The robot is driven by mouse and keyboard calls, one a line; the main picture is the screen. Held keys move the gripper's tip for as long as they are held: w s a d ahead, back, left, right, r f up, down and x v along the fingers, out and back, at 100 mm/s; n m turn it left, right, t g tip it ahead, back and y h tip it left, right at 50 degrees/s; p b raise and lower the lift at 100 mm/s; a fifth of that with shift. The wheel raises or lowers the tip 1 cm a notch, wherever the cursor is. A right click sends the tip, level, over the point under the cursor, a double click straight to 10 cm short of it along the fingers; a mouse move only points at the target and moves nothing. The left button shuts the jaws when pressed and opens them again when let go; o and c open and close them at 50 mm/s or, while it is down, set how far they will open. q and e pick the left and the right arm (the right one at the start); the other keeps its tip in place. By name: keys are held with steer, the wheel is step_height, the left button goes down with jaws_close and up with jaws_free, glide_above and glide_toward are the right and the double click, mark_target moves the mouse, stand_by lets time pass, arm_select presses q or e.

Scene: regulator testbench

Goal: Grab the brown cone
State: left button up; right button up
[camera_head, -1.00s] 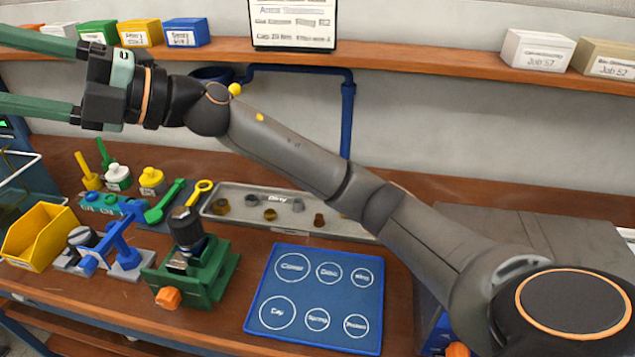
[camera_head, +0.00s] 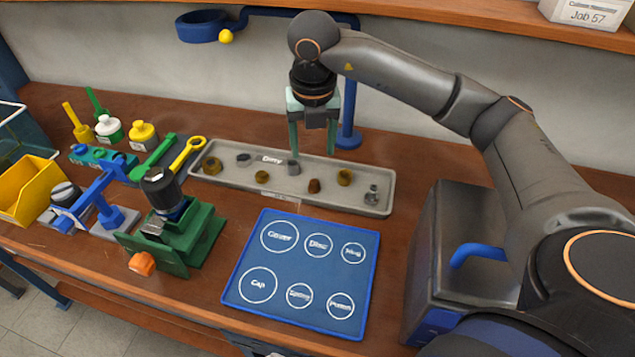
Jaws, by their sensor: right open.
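A small brown piece (camera_head: 314,186), which looks like the brown cone, stands in the grey "Dirty" tray (camera_head: 225,183), right of the tray's middle. It is too small to make out its exact shape. My right gripper (camera_head: 312,153) is above the back of the tray, pointing down. Its two green fingers are spread apart with nothing between them. The brown piece shows just below the fingertips in the picture, apart from them. My left gripper is out of view.
Other brown-gold pieces (camera_head: 344,177) and grey pieces (camera_head: 293,167) lie in the tray around it. A blue mat (camera_head: 322,281) lies in front. A green vise (camera_head: 180,240) stands left, a grey machine (camera_head: 440,255) right. A blue pole (camera_head: 348,115) stands behind.

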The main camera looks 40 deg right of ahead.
glide_above(314, 181)
steer(key=f, duration=0.3)
steer(key=s+a+f, duration=0.1)
steer(key=f, duration=0.1)
steer(key=shift+w+d+f+p, duration=0.1)
steer(key=shift+d+f+p, duration=0.1)
steer(key=shift+f, duration=0.7)
steer(key=shift+w+d+f+p, duration=0.1)
steer(key=shift+w+f+p, duration=0.05)
steer(key=shift+f, duration=0.75)
steer(key=shift+w+d+f+p, duration=0.1)
steer(key=shift+f+p, duration=0.1)
steer(key=shift+f, duration=0.7)
steer(key=shift+c, duration=0.4)
jaws_close()
